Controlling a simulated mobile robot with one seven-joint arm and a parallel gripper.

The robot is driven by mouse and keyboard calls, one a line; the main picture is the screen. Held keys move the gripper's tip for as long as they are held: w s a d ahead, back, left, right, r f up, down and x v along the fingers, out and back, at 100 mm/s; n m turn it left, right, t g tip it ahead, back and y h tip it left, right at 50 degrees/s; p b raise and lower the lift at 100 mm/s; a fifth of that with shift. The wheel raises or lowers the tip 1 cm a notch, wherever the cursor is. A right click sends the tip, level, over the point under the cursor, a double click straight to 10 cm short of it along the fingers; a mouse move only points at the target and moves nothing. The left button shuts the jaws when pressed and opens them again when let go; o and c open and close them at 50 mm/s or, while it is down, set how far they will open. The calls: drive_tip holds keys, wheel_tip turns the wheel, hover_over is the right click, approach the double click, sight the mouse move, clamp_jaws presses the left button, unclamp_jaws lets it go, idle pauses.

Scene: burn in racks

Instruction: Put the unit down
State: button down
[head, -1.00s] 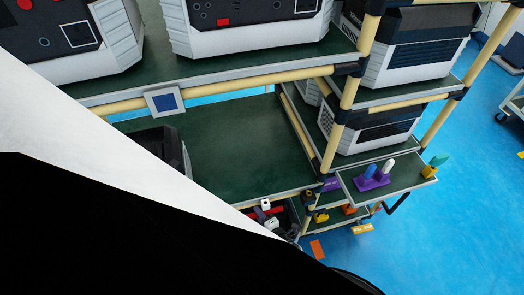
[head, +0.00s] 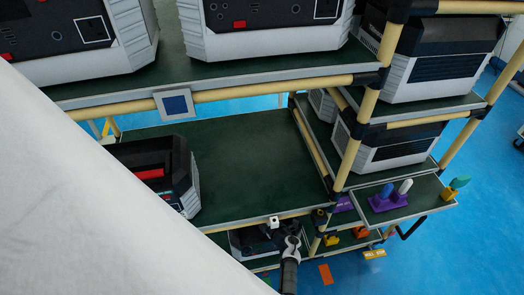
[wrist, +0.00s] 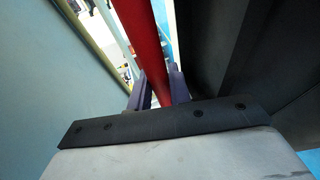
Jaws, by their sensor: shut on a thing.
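In the wrist view, my gripper (wrist: 160,88) is shut on a red bar-shaped handle (wrist: 148,40), with a purple-grey finger on each side of it. A dark surface (wrist: 222,50) lies close to the right of the handle. In the head view, a black and white unit with a red part (head: 182,180) sits at the left end of the middle green shelf (head: 245,150). My pale arm covers its lower left. My gripper is not visible in the head view, so I cannot tell whether this is the unit it holds.
The middle shelf is bare right of that unit. Large units (head: 265,45) fill the shelf above. More units (head: 385,148) stand on the right rack. A small side shelf (head: 415,208) carries purple, white and yellow pieces. A dark unit (head: 250,240) shows below.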

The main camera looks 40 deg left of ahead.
drive_tip(key=shift+w+a+f+b, duration=0.1)
drive_tip(key=shift+w+f+b, duration=0.1)
drive_tip(key=shift+f+b, duration=1.35)
drive_tip(key=shift+r, duration=0.1)
drive_tip(key=c, duration=1.7)
unclamp_jaws()
drive_tip(key=shift+s+f, duration=0.2)
drive_tip(key=shift+f, duration=0.2)
drive_tip(key=o, duration=0.4)
drive_tip(key=shift+r, duration=0.15)
drive_tip(key=p+v, duration=0.1)
drive_tip(key=v, duration=1.1)
drive_tip(key=shift+p, duration=0.35)
